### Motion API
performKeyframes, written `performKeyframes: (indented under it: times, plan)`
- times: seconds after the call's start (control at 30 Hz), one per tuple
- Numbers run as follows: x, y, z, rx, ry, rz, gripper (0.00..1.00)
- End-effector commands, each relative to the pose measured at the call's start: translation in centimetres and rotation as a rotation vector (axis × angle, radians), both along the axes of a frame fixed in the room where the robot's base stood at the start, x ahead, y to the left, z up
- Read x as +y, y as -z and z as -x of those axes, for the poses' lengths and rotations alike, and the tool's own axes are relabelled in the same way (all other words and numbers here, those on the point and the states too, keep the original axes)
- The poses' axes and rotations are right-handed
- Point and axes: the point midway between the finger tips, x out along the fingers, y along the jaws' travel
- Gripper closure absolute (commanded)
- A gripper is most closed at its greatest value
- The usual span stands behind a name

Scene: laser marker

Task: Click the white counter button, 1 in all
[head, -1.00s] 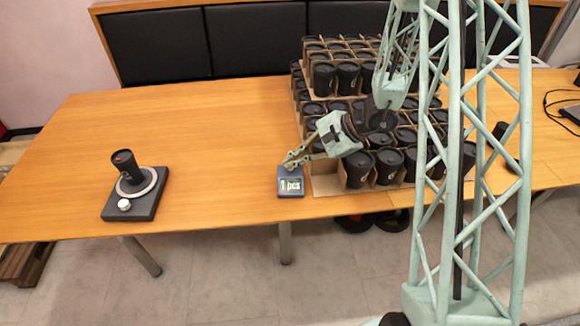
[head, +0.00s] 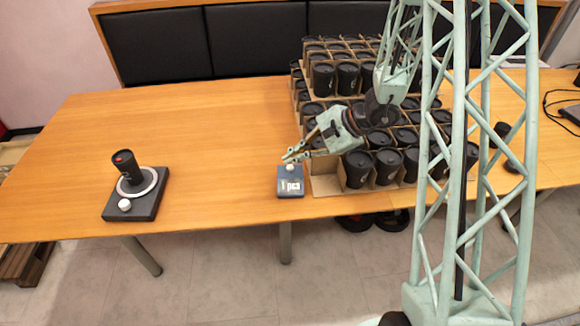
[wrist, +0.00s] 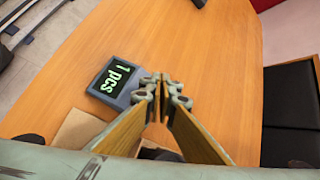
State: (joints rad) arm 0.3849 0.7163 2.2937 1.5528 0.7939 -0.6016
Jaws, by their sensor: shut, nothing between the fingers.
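The dark grey counter box (head: 290,188) sits near the table's front edge. Its white button (head: 290,167) shows on the far side of its top in the head view. The display (wrist: 110,78) reads "1 pcs" in the wrist view. My gripper (head: 289,158) is shut and empty, with its fingertips just above and behind the button; a small gap seems to show. In the wrist view the fingertips (wrist: 162,92) are together beside the counter's edge, and the button cannot be made out there.
Cardboard trays of black cups (head: 358,168) stand stacked right of the counter, close to my gripper. A marking stand (head: 150,205) with a ring, a white knob and a tilted black cup (head: 126,165) is at the left. The table between them is clear.

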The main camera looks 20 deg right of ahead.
Motion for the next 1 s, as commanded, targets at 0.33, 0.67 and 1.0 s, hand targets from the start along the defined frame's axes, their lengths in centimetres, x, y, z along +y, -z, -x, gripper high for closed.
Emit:
performKeyframes:
  times: [0.33, 0.67, 1.0]
  plan:
    - [0.0, -2.3, 0.0, -0.001, -0.001, 0.0, 1.0]
    - [0.0, -4.1, 0.0, -0.001, -0.001, 0.0, 1.0]
    - [0.0, -4.2, 0.0, 0.0, 0.0, 0.0, 1.0]
